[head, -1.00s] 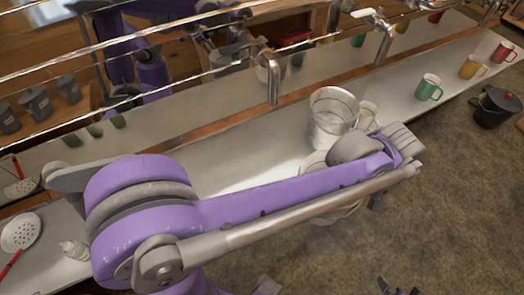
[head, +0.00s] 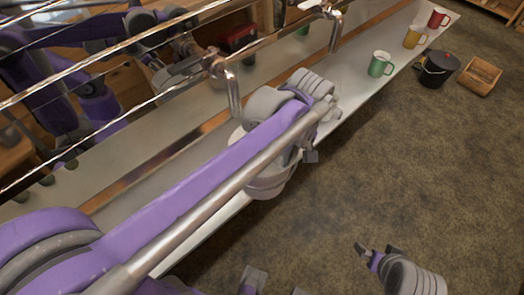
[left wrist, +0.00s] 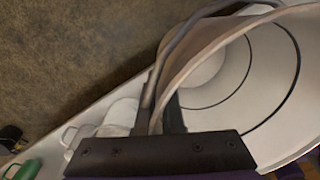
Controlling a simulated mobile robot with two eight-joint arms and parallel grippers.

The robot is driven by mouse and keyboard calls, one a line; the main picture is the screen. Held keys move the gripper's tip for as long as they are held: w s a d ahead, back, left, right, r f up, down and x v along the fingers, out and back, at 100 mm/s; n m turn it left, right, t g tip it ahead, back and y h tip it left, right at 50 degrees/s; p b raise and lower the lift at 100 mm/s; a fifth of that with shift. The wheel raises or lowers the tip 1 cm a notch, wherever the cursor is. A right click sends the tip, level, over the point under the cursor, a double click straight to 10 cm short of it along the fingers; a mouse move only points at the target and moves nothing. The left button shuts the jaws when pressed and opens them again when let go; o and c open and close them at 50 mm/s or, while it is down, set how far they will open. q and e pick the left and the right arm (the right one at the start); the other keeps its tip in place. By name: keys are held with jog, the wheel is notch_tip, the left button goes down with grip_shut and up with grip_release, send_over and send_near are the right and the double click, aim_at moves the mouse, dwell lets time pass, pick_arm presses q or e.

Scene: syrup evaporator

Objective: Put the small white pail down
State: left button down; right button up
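The small white pail (head: 266,187) shows in the head view below my left forearm, at the front edge of the long pale bench (head: 352,91). The forearm hides much of it. In the left wrist view its open mouth (left wrist: 268,72) fills the right side, with dark rings inside and a wire handle. My left gripper (left wrist: 160,112) is shut on the pail's rim, which passes between the fingers. I cannot tell whether the pail's bottom touches anything. My right gripper (head: 366,253) shows in part at the lower right of the head view, away from the bench.
A green mug (head: 381,64), a yellow mug (head: 415,38) and a red mug (head: 438,18) stand along the bench. A black lidded pot (head: 437,68) and a wooden box (head: 480,76) are on the floor. A white cup (left wrist: 120,115) shows near the gripper. Open floor lies in front.

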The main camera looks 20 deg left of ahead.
pick_arm(q)
jog(key=w+a, duration=0.3)
jog(key=a, duration=0.5)
notch_tip(320, 180, down, 7)
jog(key=shift+w+r, duration=0.15)
jog(key=shift+r, duration=0.05)
jog(key=shift+a+f, duration=0.1)
jog(key=shift+f, duration=0.1)
jog(key=shift+f, duration=0.15)
jog(key=c, duration=1)
grip_release()
jog(key=shift+c, duration=0.2)
